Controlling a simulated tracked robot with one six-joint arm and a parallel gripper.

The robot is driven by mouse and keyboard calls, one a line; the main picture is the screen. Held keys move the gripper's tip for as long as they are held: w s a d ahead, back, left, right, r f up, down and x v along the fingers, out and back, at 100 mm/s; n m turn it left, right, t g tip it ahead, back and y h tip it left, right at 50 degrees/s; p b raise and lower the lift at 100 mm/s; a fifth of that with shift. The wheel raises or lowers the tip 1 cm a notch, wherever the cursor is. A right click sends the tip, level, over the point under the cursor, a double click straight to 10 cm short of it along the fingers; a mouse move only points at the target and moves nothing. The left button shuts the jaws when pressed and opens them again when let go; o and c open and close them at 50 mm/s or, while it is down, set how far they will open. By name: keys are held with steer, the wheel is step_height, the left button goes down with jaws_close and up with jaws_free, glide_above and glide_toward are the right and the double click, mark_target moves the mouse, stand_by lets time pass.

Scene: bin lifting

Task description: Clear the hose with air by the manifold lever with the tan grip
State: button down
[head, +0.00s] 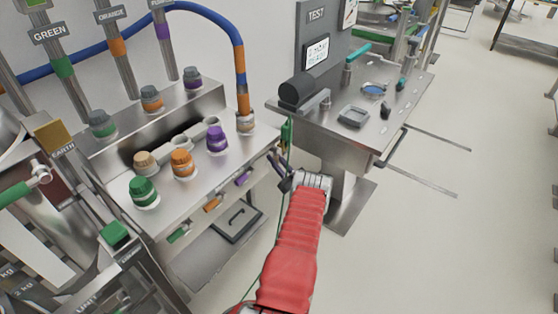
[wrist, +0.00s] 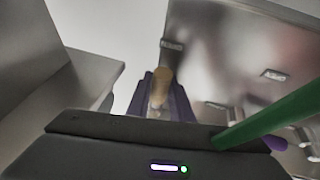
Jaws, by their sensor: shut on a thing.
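The manifold bench (head: 190,175) stands at left in the head view. Green (head: 178,235), orange (head: 213,203) and purple (head: 243,178) lever grips line its front edge. My gripper (head: 280,165) is at the right end of this row and hides what it holds there. In the wrist view, the tan grip (wrist: 159,88) stands between the dark fingers of my gripper (wrist: 158,102), which are shut on it. The blue hose (head: 205,12) arches over the bench, and its orange end (head: 241,85) drops to a pale coupling (head: 246,124) at the back right corner.
Green, orange, purple and tan caps stand on the bench. A test bench (head: 355,125) with a screen (head: 318,52) is close to the right of my gripper. In the wrist view, a green bar (wrist: 275,117) crosses the right side near the purple grip (wrist: 276,143). Floor is clear at right.

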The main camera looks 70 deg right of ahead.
steer(key=shift+s+f, duration=0.2)
steer(key=shift+f, duration=0.15)
steer(key=c, duration=2)
jaws_free()
steer(key=shift+o, duration=0.7)
steer(key=shift+r, duration=0.2)
steer(key=v, duration=1.3)
steer(key=shift+s+a+f, duration=0.25)
steer(key=shift+s, duration=0.05)
steer(key=shift+s, duration=0.1)
